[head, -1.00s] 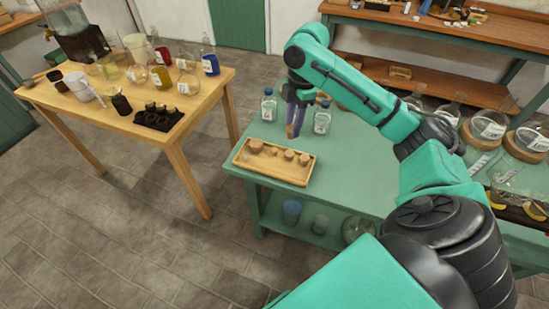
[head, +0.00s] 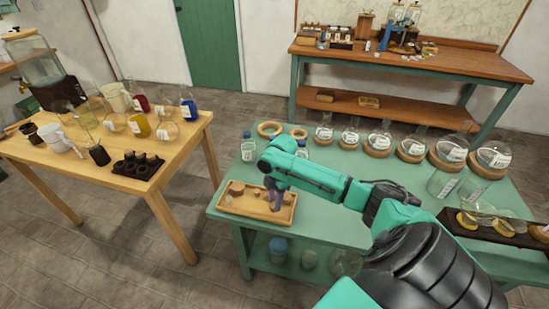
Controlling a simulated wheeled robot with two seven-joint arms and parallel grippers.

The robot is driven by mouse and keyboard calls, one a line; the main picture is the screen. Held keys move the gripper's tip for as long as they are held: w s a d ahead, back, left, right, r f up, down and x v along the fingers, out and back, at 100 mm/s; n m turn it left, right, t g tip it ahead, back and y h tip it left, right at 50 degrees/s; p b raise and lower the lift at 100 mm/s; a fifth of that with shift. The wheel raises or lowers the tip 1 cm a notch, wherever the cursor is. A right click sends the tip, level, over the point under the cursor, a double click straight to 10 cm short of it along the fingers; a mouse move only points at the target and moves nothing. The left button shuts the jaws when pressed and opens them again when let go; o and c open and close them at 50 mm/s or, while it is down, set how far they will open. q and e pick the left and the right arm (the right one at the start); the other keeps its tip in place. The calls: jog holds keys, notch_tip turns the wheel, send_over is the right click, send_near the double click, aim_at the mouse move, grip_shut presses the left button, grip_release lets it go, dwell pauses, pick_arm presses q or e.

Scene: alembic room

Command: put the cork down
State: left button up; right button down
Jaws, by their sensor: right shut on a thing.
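A shallow wooden tray (head: 232,209) lies at the near left corner of the green table. Several brown corks stand in it, one large cork (head: 236,188) at its left end. My right gripper (head: 275,203) points down over the right part of the tray, its fingertips low among the corks. It is shut on a cork that the fingers mostly hide; I cannot tell whether that cork touches the tray floor. My left gripper is not in view.
Small bottles (head: 248,147) and cork rings (head: 270,129) stand behind the tray. A row of round flasks (head: 380,140) on cork rings lines the table's back edge. A dark rack (head: 490,235) is at the right. A wooden table (head: 100,155) with glassware stands at the left.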

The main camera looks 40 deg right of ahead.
jog(key=shift+f, duration=1)
jog(key=shift+f, duration=0.15)
jog(key=c, duration=0.5)
grip_release()
jog(key=r, duration=0.4)
jog(key=d+r, duration=0.1)
jog(key=r, duration=0.3)
jog(key=r+b, duration=0.1)
jog(key=r, duration=0.3)
jog(key=shift+d+r, duration=0.15)
jog(key=shift+d, duration=0.1)
